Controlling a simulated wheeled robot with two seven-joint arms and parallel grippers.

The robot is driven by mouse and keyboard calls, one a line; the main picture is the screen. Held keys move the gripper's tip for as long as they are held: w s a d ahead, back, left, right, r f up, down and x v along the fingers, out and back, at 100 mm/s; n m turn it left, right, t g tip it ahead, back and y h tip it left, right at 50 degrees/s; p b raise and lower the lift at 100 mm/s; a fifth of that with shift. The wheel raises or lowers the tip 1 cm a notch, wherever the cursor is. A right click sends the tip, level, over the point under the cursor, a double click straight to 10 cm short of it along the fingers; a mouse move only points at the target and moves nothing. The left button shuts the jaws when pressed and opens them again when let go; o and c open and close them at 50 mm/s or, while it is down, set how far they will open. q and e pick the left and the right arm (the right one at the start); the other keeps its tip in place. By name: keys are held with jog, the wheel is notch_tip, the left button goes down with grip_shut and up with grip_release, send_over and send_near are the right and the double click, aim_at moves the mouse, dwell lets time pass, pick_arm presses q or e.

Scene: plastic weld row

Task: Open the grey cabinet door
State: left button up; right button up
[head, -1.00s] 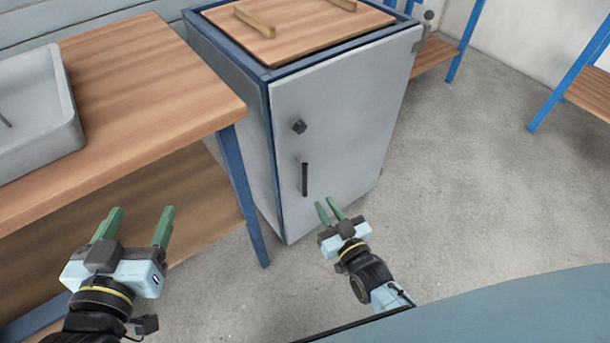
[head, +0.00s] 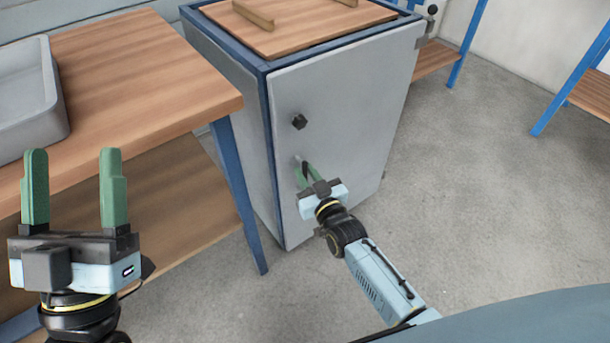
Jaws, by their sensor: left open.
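The grey cabinet door (head: 350,125) is shut, flush with its blue frame. A dark knob (head: 299,122) sits on its left side. Below the knob is a dark vertical handle (head: 304,168), partly hidden by my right gripper. My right gripper (head: 304,171) has its green fingers at the handle, one apparently on each side of it; I cannot tell whether they grip it. My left gripper (head: 73,165) is open and empty, fingers upward in the picture, in front of the wooden workbench and well left of the cabinet.
The wooden workbench (head: 150,85) with a grey tray (head: 45,125) stands left of the cabinet, its blue leg (head: 238,190) close by. A wooden board (head: 290,35) lies on the cabinet top. The floor (head: 480,200) to the right is clear.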

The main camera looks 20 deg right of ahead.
pick_arm(q)
jog(key=shift+s+a+r, duration=0.1)
jog(key=shift+s+r, duration=0.05)
jog(key=shift+s, duration=0.05)
pick_arm(e)
jog(key=shift+w, duration=0.4)
pick_arm(q)
jog(key=shift+t, duration=0.3)
pick_arm(e)
grip_shut()
